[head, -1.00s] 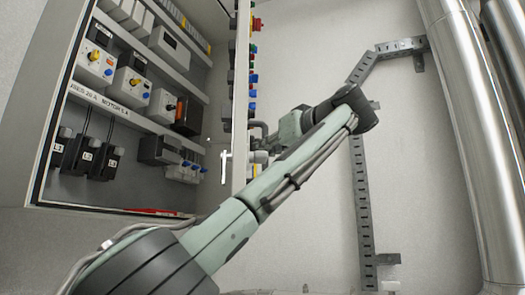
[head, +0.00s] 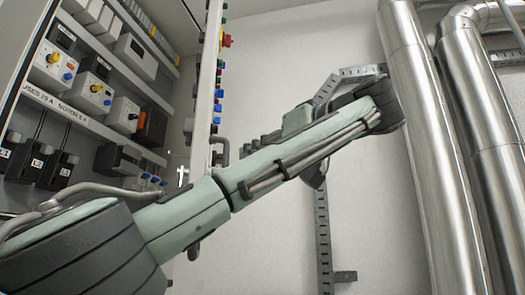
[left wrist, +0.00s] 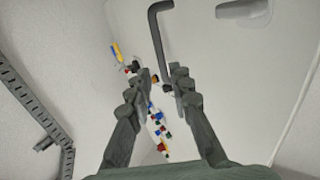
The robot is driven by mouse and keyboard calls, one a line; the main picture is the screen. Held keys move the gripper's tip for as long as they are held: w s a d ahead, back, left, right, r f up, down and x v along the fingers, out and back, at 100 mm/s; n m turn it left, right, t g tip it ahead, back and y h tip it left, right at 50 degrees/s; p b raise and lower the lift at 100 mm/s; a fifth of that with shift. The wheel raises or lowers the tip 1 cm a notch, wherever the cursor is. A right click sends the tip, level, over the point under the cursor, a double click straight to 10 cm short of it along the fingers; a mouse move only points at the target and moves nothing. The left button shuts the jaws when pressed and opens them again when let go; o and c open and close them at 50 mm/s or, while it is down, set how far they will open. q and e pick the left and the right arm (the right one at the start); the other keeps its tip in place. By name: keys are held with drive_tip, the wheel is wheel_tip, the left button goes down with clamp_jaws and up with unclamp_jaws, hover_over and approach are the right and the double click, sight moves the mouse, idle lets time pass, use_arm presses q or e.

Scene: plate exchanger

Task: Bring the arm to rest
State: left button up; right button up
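My left arm enters the head view from the lower left and reaches up and right in front of the wall. Nothing is clearly held. My right arm and gripper are in neither view.
An open electrical cabinet (head: 90,130) with switches stands left, its door edge (head: 206,95) lined with coloured buttons. A perforated metal rail (head: 323,235) runs up the wall behind my arm. Large silver pipes (head: 425,140) stand on the right. The upper middle wall is bare.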

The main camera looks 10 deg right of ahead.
use_arm(q)
drive_tip(key=shift+s+d, duration=0.35)
drive_tip(key=shift+s, duration=0.3)
drive_tip(key=shift+w, duration=0.1)
